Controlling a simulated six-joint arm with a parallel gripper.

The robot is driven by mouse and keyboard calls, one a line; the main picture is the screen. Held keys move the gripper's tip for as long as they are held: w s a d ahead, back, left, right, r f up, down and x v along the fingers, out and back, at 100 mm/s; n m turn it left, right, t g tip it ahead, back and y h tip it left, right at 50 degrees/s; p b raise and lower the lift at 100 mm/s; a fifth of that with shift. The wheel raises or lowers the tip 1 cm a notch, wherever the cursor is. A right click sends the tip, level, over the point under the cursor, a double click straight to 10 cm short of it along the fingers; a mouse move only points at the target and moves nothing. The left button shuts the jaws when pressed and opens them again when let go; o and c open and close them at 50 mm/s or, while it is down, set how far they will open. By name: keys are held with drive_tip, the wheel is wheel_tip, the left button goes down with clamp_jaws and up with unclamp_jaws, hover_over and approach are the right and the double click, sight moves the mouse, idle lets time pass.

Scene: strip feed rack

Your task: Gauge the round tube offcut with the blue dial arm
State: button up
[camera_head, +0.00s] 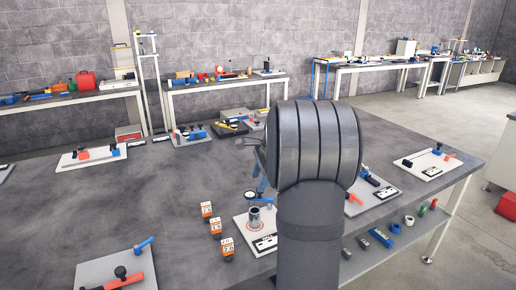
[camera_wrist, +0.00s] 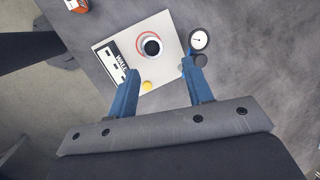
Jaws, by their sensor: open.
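The round tube offcut (camera_wrist: 152,46) stands upright inside a red ring on a white plate (camera_wrist: 173,22). In the head view the tube (camera_head: 255,217) shows as a short grey cylinder. The dial (camera_wrist: 199,39), white-faced with a black rim, sits at the plate's edge right of the tube in the wrist view. Its blue arm shows beside it in the head view (camera_head: 266,199), partly hidden by my arm. My gripper (camera_wrist: 160,66) is open and empty, its blue fingers above the plate, pointing toward the tube and dial. No contact is visible.
A black-and-white card marked WALL (camera_wrist: 115,62) and a yellow button (camera_wrist: 147,86) are on the plate. Orange numbered blocks (camera_head: 216,226) stand left of it. Another plate with a red arm (camera_head: 123,282) lies front left. The bench (camera_head: 150,205) between is clear.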

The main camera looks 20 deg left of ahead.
wheel_tip(320, 180, up, 10)
drive_tip(key=w+a+n+t+h, duration=0.1)
drive_tip(key=w+t+h, duration=0.1)
drive_tip(key=t+h, duration=0.15)
drive_tip(key=shift+a+x, duration=0.4)
drive_tip(key=shift+x, duration=4.5)
drive_tip(key=v, duration=0.9)
drive_tip(key=shift+s+d+r+y, duration=0.2)
drive_tip(key=shift+s+d+y, duration=0.15)
drive_tip(key=shift+y, duration=0.1)
